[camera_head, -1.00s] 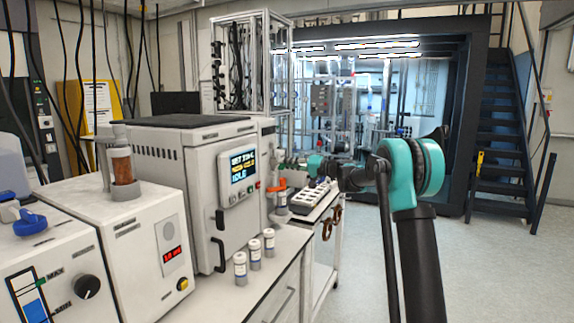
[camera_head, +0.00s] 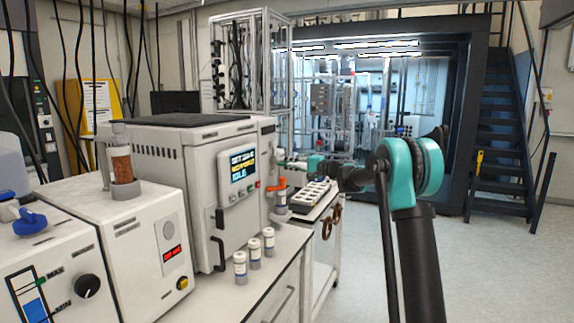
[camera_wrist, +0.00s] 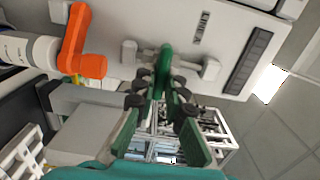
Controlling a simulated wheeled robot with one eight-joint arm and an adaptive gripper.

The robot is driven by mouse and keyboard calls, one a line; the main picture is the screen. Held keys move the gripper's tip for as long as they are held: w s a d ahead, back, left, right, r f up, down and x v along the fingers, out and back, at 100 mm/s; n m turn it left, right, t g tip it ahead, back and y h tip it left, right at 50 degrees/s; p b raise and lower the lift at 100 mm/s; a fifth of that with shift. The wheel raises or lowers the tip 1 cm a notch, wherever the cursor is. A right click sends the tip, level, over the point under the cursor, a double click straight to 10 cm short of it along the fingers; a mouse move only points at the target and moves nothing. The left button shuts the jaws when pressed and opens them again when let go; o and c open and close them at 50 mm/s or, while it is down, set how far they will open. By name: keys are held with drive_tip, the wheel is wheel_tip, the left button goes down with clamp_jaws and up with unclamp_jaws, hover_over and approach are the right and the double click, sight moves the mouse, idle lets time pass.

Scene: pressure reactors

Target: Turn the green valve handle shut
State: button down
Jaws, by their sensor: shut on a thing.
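The green valve handle (camera_wrist: 165,67) shows in the wrist view, standing out from a white panel in front of a pale pipe fitting. My gripper (camera_wrist: 160,93) has its dark fingertips on both sides of the handle and is shut on its near end. The green-sided fingers reach up from the lower part of that view. In the head view my gripper (camera_head: 292,166) is small, at the right side of the white reactor cabinet (camera_head: 190,150). There the handle is too small and too covered to make out clearly.
An orange handle (camera_wrist: 84,52) on a white fitting sits left of the green one in the wrist view. In the head view, several capped vials (camera_head: 254,254) stand on the bench, and a vial rack (camera_head: 314,196) stands on a cart. The floor (camera_head: 500,270) at right is clear.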

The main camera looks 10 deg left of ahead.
idle(0.4)
drive_tip(key=c, duration=1.6)
unclamp_jaws()
drive_tip(key=shift+d, duration=0.15)
drive_tip(key=v, duration=1.1)
drive_tip(key=shift+s+d, duration=0.15)
drive_tip(key=shift+d, duration=0.25)
